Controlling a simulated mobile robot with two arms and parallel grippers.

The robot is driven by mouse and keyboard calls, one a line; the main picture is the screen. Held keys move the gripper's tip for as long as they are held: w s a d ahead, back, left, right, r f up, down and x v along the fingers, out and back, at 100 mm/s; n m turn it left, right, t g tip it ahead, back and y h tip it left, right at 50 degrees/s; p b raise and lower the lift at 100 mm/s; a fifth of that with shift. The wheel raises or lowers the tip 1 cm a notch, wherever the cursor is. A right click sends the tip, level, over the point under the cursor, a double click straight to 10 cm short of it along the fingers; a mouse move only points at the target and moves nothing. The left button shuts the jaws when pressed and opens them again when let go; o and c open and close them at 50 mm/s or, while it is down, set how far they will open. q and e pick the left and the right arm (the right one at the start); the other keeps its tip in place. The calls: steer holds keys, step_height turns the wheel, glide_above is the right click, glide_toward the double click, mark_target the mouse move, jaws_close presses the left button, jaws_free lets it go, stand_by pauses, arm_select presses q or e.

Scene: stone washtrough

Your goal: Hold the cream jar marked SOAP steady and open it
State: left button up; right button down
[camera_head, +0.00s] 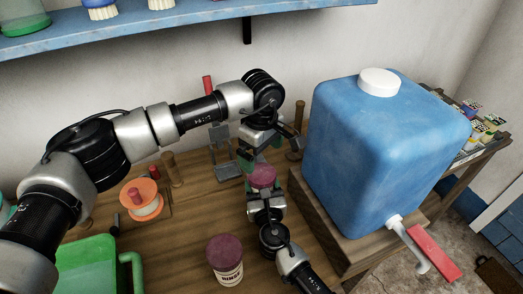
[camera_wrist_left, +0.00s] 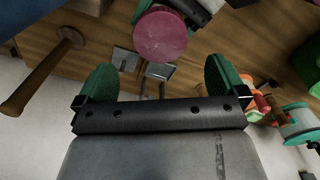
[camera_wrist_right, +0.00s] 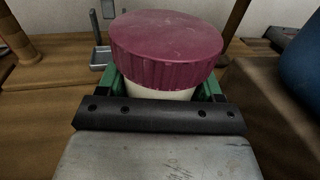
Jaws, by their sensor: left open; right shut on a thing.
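A cream jar (camera_wrist_right: 170,93) with a ribbed maroon lid (camera_wrist_right: 167,45) stands upright between the fingers of my right gripper (camera_wrist_right: 165,88), which is shut on its body below the lid. The lid (camera_head: 262,173) is on the jar. Its label is hidden in every view, so I cannot read SOAP on it. My left gripper (camera_head: 271,148) is open and empty, just above and behind the lid in the head view. In the left wrist view the lid (camera_wrist_left: 162,36) shows beyond the open fingers, apart from them.
A second cream jar (camera_head: 227,274) with a maroon lid and partly readable lettering stands at the front. A large blue water container (camera_head: 375,150) with a red-handled tap rises close on the right. An orange spool (camera_head: 143,199) and a green tub (camera_head: 88,268) are left; a blue shelf (camera_head: 190,22) hangs above.

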mark_target(261, 173)
arm_select(q)
steer(key=shift+r+m, duration=0.15)
steer(key=shift+m, duration=0.15)
steer(key=shift+f, duration=0.2)
step_height(261, 173, down, 8)
steer(key=shift+r, duration=0.25)
steer(key=shift+c, duration=0.3)
steer(key=c, duration=0.9)
steer(key=n, duration=0.6)
steer(key=o, duration=1)
steer(key=shift+c, duration=0.2)
